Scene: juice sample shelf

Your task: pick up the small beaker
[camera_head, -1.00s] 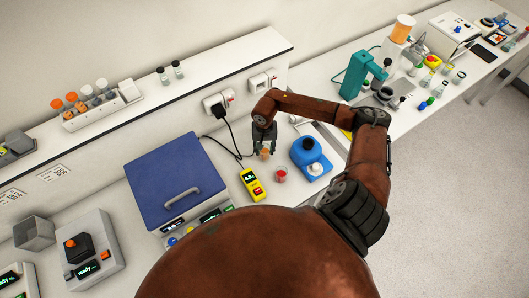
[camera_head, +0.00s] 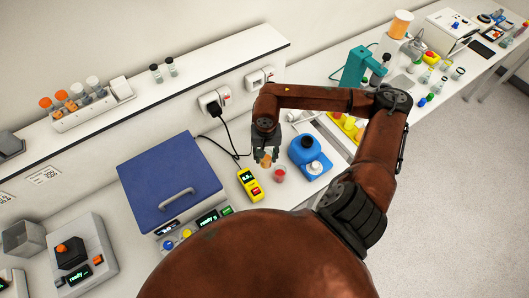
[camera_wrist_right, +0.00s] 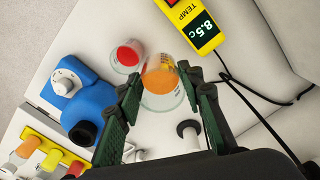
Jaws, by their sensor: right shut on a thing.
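A small clear beaker with orange contents (camera_head: 266,160) is between the fingers of my right gripper (camera_head: 265,153), which is shut on it. In the right wrist view, the beaker (camera_wrist_right: 161,84) shows between the dark green finger pads (camera_wrist_right: 162,108), with its orange top facing the camera. I cannot tell whether its base touches the bench. A second small beaker with red contents (camera_head: 279,175) stands just right of it and nearer to me; it also shows in the right wrist view (camera_wrist_right: 129,56). My left gripper is not in view.
A blue-lidded box (camera_head: 168,180) is further left. A black cable runs behind the gripper to a wall socket (camera_head: 213,102). A yellow rack (camera_head: 345,127) stands behind the bottle.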

